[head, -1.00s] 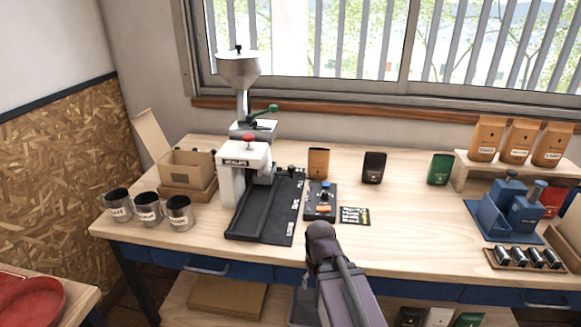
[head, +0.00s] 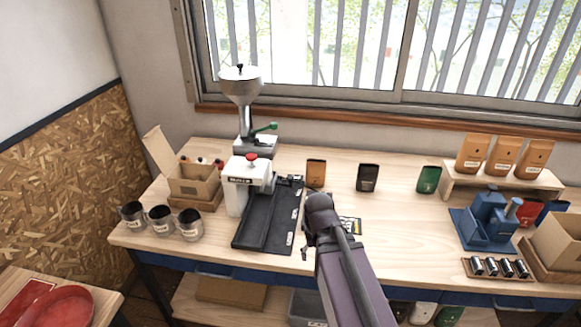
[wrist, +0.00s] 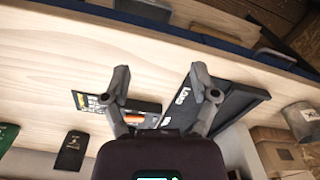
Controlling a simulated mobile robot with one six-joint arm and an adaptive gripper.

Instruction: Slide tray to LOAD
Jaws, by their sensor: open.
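The black tray unit (head: 262,232) lies on the bench beside a white machine (head: 240,186) with a red knob. White labels run along its right-hand strip. In the wrist view the tray unit (wrist: 240,103) is right of centre, with a LOAD label (wrist: 182,95) near the right finger. My gripper (wrist: 161,74) is open and empty, its fingers spread above the bench. The right finger overlaps the tray unit's labelled side in the picture; I cannot tell whether it touches. In the head view my arm hides the gripper.
A small control box (wrist: 140,117) sits between and behind my fingers in the wrist view, beside a dark card (wrist: 88,101). Metal cups (head: 160,219) stand left of the tray unit. Dark and orange bags (head: 367,178) stand behind.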

